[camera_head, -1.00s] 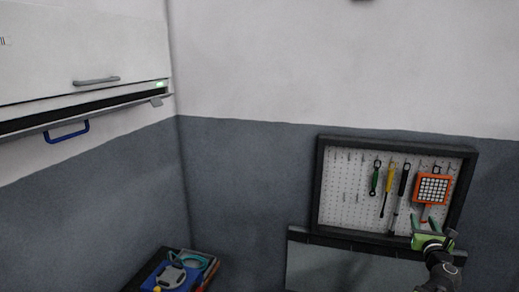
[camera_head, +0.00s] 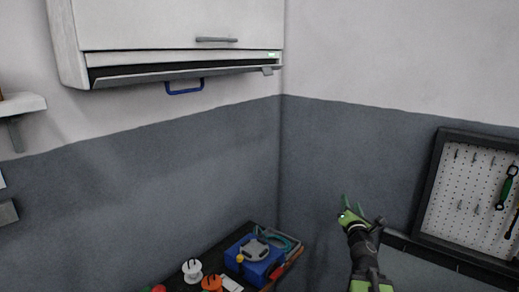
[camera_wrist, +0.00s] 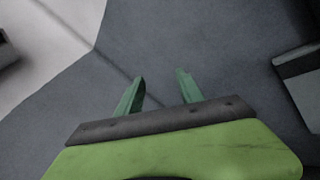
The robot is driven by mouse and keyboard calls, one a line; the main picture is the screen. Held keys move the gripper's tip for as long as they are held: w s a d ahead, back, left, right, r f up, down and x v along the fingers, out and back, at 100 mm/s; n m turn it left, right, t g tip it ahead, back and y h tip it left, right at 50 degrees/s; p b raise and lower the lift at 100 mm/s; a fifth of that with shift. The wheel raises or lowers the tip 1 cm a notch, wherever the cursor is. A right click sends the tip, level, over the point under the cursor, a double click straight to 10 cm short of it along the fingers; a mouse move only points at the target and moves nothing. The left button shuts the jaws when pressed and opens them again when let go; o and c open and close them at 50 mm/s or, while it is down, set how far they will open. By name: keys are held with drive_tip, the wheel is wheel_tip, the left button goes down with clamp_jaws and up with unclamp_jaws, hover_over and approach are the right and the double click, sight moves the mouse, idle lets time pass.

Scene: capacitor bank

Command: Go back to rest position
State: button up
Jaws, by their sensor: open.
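My gripper (camera_head: 351,206) is raised in front of the grey lower wall, to the left of the pegboard, in the head view. Its two green fingers stand apart with nothing between them. The wrist view also shows the gripper (camera_wrist: 160,82) open and empty, with the grey wall beyond its fingertips.
A black-framed pegboard (camera_head: 467,190) with tools is at right. Below, a dark bench (camera_head: 190,269) holds a blue box (camera_head: 254,262) and spools. The wall between is clear.

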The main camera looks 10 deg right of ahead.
drive_tip(key=a+f+m+g+y+b, duration=0.25)
drive_tip(key=a+f+m+g, duration=0.45)
drive_tip(key=a+f+m, duration=1.1)
drive_tip(key=s+a+f+m+g+y, duration=0.2)
drive_tip(key=s+a+f+g, duration=0.3)
drive_tip(key=s, duration=0.3)
drive_tip(key=s+a+f+m+g+y, duration=0.2)
drive_tip(key=s+a+f+m+g, duration=0.3)
drive_tip(key=s+a, duration=0.3)
drive_tip(key=shift+s+a+f+b, duration=0.25)
drive_tip(key=shift+s+f+b, duration=0.2)
drive_tip(key=shift+f, duration=0.35)
